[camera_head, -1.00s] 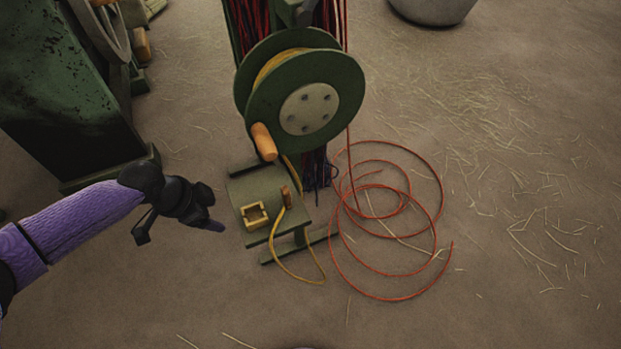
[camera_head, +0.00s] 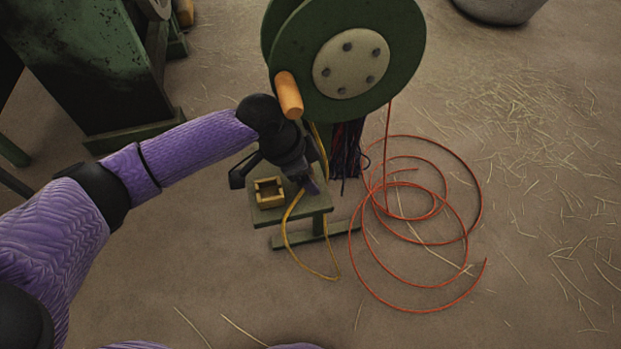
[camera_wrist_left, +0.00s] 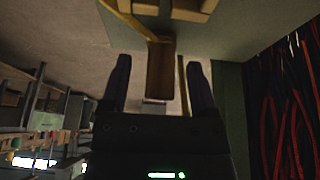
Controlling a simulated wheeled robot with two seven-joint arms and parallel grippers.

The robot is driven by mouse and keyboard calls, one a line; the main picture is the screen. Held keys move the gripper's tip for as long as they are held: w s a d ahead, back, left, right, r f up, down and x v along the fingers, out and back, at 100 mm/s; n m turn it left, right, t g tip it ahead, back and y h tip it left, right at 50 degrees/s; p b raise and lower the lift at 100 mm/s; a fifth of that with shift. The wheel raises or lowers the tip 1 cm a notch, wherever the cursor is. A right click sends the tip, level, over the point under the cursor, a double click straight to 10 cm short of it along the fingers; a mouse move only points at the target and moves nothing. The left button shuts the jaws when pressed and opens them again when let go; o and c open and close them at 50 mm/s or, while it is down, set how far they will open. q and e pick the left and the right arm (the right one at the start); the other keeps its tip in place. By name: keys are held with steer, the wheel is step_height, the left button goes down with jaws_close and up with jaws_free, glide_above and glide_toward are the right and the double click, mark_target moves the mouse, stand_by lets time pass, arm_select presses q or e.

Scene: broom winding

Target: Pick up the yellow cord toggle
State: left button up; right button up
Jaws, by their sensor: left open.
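The yellow cord toggle (camera_wrist_left: 160,72) shows in the left wrist view as a brownish-yellow block on a yellow cord, upright on the green shelf. It lies between the two dark fingers of my left gripper (camera_wrist_left: 157,90), which are open with a gap on each side. In the head view my left gripper (camera_head: 309,184) is over the shelf (camera_head: 312,203) and hides the toggle. The yellow cord (camera_head: 290,215) loops down from the shelf in front of it. My right gripper is not in view.
A small yellow square holder (camera_head: 268,193) sits on the shelf left of the gripper. A green reel (camera_head: 395,70) with an orange handle (camera_head: 288,96) stands just above. Orange cord (camera_head: 465,240) lies coiled on the floor to the right. A dark green machine (camera_head: 90,75) stands at left.

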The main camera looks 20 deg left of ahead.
arm_select(q)
steer(key=shift+w+d+f, duration=0.1)
steer(key=shift+f, duration=0.4)
steer(key=shift+r, duration=0.2)
steer(key=shift+c, duration=0.6)
jaws_close()
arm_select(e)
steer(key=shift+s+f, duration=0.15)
arm_select(q)
steer(key=shift+p, duration=0.3)
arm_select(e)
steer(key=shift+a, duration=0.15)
